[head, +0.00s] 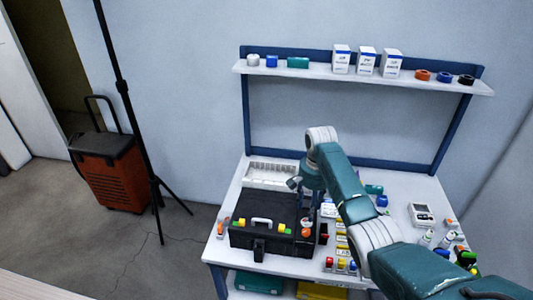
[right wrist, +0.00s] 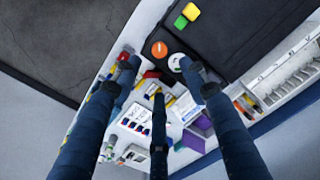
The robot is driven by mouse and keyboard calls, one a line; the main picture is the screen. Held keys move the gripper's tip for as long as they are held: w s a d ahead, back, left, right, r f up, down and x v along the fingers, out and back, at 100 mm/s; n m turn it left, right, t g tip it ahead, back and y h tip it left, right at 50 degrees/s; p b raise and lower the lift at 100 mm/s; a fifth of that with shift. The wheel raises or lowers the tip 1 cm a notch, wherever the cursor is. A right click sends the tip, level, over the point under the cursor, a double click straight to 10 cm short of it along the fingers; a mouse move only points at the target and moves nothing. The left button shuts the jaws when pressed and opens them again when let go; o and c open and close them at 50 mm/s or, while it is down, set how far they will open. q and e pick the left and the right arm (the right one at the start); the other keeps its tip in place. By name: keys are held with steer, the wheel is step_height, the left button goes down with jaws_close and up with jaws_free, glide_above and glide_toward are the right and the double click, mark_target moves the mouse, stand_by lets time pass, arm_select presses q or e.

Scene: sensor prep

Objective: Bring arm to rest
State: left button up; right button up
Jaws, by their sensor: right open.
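My right arm (head: 352,195) reaches in from the lower right over the white bench. My right gripper (head: 308,212) points down beside the right end of a black case (head: 258,238) with a light handle. In the right wrist view the fingers (right wrist: 158,82) are spread apart with nothing held between them. Below them are an orange round thing (right wrist: 159,48) and a white round one (right wrist: 175,62) near the case's dark edge. I cannot tell how far above them the fingertips are. My left gripper is out of view.
The bench (head: 228,228) also holds a white rack (head: 270,172), a grey meter (head: 421,213) and several small bottles and coloured parts. A raised shelf (head: 320,69) behind carries boxes and tape rolls. An orange wheeled box (head: 108,180) and a black stand (head: 137,125) are left.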

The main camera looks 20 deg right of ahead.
steer(key=s+a+f+n+t+h, duration=0.1)
steer(key=s+a+f+n, duration=0.35)
steer(key=s, duration=0.25)
steer(key=s+a+f+n, duration=0.3)
steer(key=s+a+f, duration=0.15)
steer(key=s, duration=0.35)
steer(key=s+a+r+n+t+y, duration=0.1)
steer(key=s+a+r+n, duration=0.25)
steer(key=s, duration=0.55)
steer(key=s+a+r+n+t, duration=0.2)
steer(key=s+a+r, duration=0.25)
steer(key=s, duration=0.45)
step_height(320, 180, down, 29)
steer(key=s+g, duration=0.2)
steer(key=s, duration=0.1)
steer(key=s+d+f+g, duration=0.1)
steer(key=s+d+f, duration=0.1)
steer(key=s+f, duration=1.2)
steer(key=shift+s+d+f, duration=0.35)
steer(key=shift+s, duration=0.75)
